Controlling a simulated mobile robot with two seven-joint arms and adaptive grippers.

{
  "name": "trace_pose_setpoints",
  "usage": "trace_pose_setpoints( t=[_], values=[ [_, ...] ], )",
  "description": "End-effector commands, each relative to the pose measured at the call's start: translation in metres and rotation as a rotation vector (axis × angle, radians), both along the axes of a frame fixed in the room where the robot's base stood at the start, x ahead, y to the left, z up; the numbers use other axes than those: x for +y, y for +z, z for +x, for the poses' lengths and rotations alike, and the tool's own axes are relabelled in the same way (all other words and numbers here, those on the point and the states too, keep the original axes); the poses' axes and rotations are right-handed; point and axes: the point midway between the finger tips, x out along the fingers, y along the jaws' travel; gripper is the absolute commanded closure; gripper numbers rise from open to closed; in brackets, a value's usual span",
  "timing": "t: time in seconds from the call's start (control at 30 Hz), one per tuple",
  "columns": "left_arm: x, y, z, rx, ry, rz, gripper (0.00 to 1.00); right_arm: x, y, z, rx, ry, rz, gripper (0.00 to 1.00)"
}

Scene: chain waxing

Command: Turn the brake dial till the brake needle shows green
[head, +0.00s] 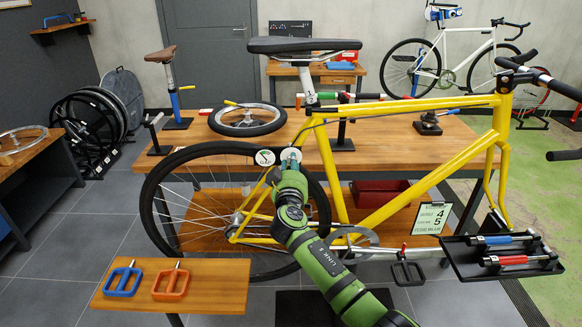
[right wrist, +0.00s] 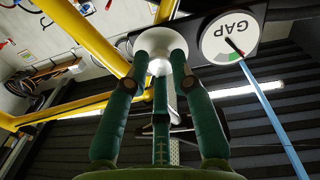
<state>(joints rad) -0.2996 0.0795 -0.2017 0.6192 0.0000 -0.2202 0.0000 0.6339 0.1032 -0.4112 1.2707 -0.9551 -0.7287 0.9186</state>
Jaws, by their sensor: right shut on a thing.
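The brake dial (right wrist: 160,52) is a pale round knob on a dark plate beside the bike's yellow frame. My right gripper (right wrist: 163,60) is shut on it, with green fingers around its rim in the right wrist view. In the head view the right gripper (head: 290,164) reaches up to the dial (head: 290,154), partly covering it. The brake gauge (right wrist: 229,36) is a white disc marked GAP, with a green patch along one edge. Its small needle (right wrist: 236,46) points toward the green side; I cannot tell if it lies within the green. The gauge (head: 264,157) also shows left of the dial.
The yellow bike (head: 400,115) stands before a wooden workbench (head: 230,150). A small wooden table (head: 225,283) with blue and orange pedals is at the lower left. A black tray (head: 470,262) with tools is at the right. A blue rod (right wrist: 275,120) passes near the gauge.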

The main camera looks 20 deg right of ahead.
Motion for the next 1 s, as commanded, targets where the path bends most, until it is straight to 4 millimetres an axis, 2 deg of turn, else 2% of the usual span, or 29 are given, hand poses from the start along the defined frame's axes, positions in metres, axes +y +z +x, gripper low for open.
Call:
trace_pose_setpoints(
  t=[0.43, 1.0],
  values=[
    [0.0, -0.014, 0.0, -0.001, 0.001, 0.0, 1.0, -0.001, 0.001, 0.0, 0.104, -0.001, -0.377, 1.0],
    [0.0, -0.01, 0.001, -0.001, 0.002, 0.001, 1.0, -0.001, 0.002, 0.0, 0.254, -0.002, -0.899, 1.0]
  ],
)
